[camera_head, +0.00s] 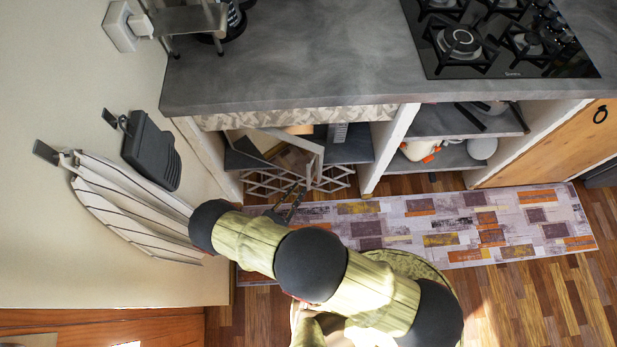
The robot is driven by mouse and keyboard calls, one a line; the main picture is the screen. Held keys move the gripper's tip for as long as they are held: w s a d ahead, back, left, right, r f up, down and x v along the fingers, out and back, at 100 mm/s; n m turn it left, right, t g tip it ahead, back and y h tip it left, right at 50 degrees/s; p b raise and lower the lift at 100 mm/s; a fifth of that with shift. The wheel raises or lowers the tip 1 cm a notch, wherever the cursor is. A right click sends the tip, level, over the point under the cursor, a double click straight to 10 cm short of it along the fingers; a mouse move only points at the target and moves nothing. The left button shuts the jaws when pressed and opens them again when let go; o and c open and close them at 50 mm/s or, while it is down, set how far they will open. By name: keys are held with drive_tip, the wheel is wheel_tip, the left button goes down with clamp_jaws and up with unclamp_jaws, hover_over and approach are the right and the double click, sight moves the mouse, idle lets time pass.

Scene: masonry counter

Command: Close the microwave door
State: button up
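In the head view, a pale framed panel (312,160) stands at an angle in the left compartment under the counter. It may be the open microwave door, but I cannot be sure. My gripper (293,196) shows as small dark parts just beyond the end of my green and black arm, in front of that compartment and close below the panel. Whether it touches the panel is unclear. My arm hides part of the gripper, and its fingers are too small to read as open or shut.
A grey counter (300,65) with a black gas hob (500,40) lies above the compartments. A white lattice rack (262,183) sits low in the left opening. A patterned rug (450,225) covers the floor.

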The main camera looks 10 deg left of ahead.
sight(309, 178)
drive_tip(key=b+x, duration=0.1)
drive_tip(key=x, duration=0.6)
drive_tip(key=shift+d+b, duration=0.1)
drive_tip(key=shift+b, duration=0.25)
drive_tip(key=shift+c, duration=0.7)
clamp_jaws()
